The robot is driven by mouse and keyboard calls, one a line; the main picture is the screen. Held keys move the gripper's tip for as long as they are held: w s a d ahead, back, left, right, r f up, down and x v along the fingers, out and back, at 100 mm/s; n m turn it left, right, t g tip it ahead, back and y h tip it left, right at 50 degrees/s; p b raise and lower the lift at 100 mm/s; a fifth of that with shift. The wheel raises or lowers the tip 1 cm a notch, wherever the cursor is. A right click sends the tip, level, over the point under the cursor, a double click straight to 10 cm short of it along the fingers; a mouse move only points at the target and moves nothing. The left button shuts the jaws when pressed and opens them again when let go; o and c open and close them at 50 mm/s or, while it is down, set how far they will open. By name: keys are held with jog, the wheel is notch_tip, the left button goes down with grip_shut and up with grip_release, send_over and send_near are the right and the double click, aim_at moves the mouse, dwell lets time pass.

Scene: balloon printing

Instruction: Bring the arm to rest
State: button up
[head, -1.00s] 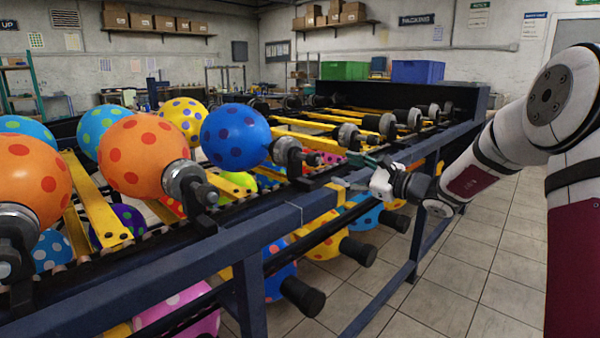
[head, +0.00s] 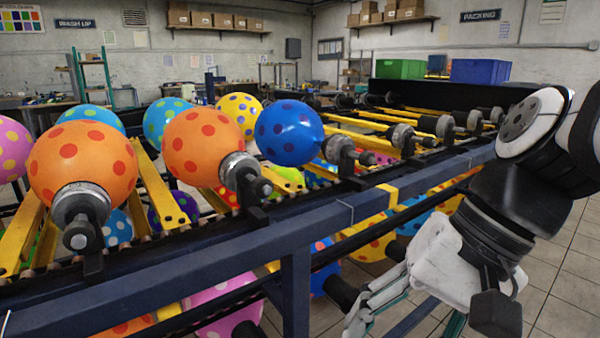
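My gripper (head: 385,310) is in the head view at the lower right, white with dark greenish finger parts, pointing down and to the left. It hangs in front of the dark blue rail of the balloon machine (head: 330,215), on the near side. My arm is folded at the right edge. The fingertips are partly cut off by the bottom edge, so whether they are open or shut is unclear. I see no balloon at the gripper.
Polka-dot balloons sit on the machine's holders: a blue one (head: 289,133), orange ones such as this one (head: 200,147), and others. More balloons hang below the rail. Tiled floor (head: 570,260) is free at the right. Green (head: 400,69) and blue (head: 480,71) bins stand behind.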

jog(key=s+d+f+n+h, duration=0.3)
jog(key=s+d+f+h, duration=0.15)
jog(key=s+d, duration=0.6)
notch_tip(320, 180, up, 30)
jog(key=t+p, duration=0.4)
jog(key=p, duration=2.3)
jog(key=shift+s+a+h, duration=0.35)
jog(key=shift+s+a, duration=0.05)
jog(key=shift+w+f, duration=0.1)
